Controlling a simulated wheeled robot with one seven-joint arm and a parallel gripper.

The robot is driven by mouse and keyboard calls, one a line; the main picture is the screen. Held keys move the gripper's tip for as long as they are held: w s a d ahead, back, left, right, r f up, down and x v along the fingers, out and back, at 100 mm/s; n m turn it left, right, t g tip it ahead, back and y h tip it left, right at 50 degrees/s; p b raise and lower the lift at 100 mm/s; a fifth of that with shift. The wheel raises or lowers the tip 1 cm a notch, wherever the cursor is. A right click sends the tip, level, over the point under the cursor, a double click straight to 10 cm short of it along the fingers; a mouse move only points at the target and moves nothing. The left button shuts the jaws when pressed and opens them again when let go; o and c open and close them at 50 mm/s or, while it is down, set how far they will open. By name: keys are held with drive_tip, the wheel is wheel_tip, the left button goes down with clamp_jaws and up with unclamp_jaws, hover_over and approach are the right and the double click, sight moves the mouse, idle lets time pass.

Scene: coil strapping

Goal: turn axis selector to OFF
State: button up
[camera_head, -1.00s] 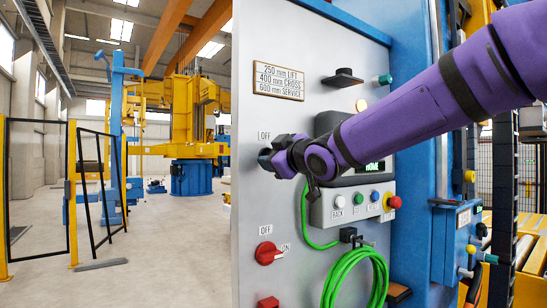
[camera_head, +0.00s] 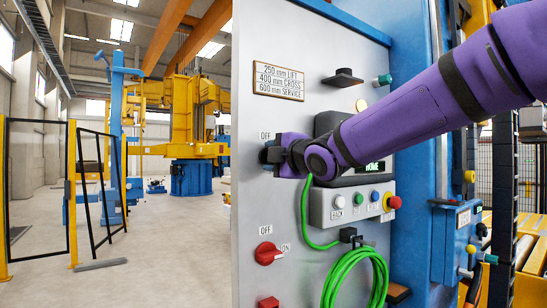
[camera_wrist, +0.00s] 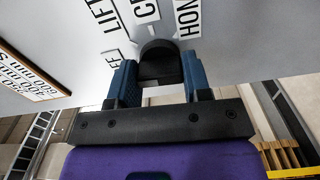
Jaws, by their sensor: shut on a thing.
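The axis selector is a black knob (camera_wrist: 158,64) on the grey panel, seen in the wrist view between my gripper's two blue fingers. My gripper (camera_wrist: 160,82) is shut on the knob, with a finger on each side. Partly cropped labels for LIFT (camera_wrist: 103,15), CROSS and HOME lie around the knob, and a partly hidden label sits by the left finger. In the head view, my gripper (camera_head: 273,156) covers most of the knob, just below an OFF label (camera_head: 265,135). The knob's exact pointing position cannot be told.
A red OFF/ON rotary switch (camera_head: 267,253) sits lower on the panel. A push-button box (camera_head: 352,205) with a red knob (camera_head: 395,202) and a screen are right of my gripper. A green cable coil (camera_head: 355,280) hangs below.

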drive_tip(key=shift+n, duration=0.5)
drive_tip(key=o, duration=0.9)
drive_tip(key=shift+s, duration=0.1)
drive_tip(key=v, duration=1)
drive_tip(key=shift+s+d, duration=0.25)
